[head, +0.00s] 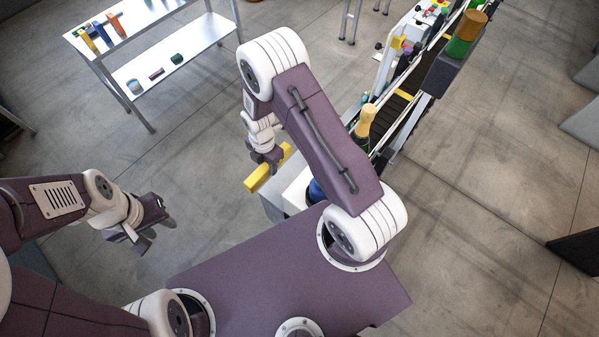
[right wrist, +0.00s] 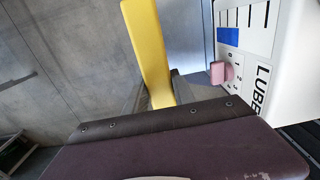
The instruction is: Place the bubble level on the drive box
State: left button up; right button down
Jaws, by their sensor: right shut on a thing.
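The bubble level, a yellow bar (head: 262,175), is in my right gripper (head: 271,160), held tilted in the head view. The right wrist view shows the yellow bar (right wrist: 148,50) running up from between the jaws. Just beyond it is a white box (head: 297,192) above a grey surface (head: 272,207), partly hidden by my right arm. In the right wrist view this white box (right wrist: 275,40) bears "LUBE" lettering. I cannot tell which part is the drive box. My left gripper (head: 152,229) is open and empty over the floor at left.
A conveyor line (head: 398,112) with a gold-topped bottle (head: 365,122) runs away at upper right. A dark grey box (head: 443,75) is on its side. A metal shelf table (head: 180,70) with tools stands at upper left. Floor between is clear.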

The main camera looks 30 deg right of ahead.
jog(key=shift+w+f, duration=0.15)
jog(key=shift+w, duration=0.1)
jog(key=d+f+b, duration=0.4)
jog(key=d+f, duration=0.1)
jog(key=d, duration=0.2)
jog(key=b, duration=0.2)
send_over(299, 171)
jog(key=shift+w+d+f, duration=0.1)
jog(key=shift+w+f, duration=0.05)
jog(key=shift+f, duration=0.35)
jog(key=shift+w+d+f, duration=0.1)
jog(key=shift+f, duration=0.35)
jog(key=shift+a+f, duration=0.1)
jog(key=f+b, duration=0.3)
jog(key=f, duration=0.1)
jog(key=shift+s+a, duration=0.1)
jog(key=shift+s, duration=0.15)
jog(key=shift+w+r, duration=0.15)
jog(key=shift+w, duration=0.05)
jog(key=c, duration=1.5)
grip_release()
jog(key=o, duration=0.4)
jog(key=shift+s, duration=0.15)
jog(key=shift+o, duration=0.2)
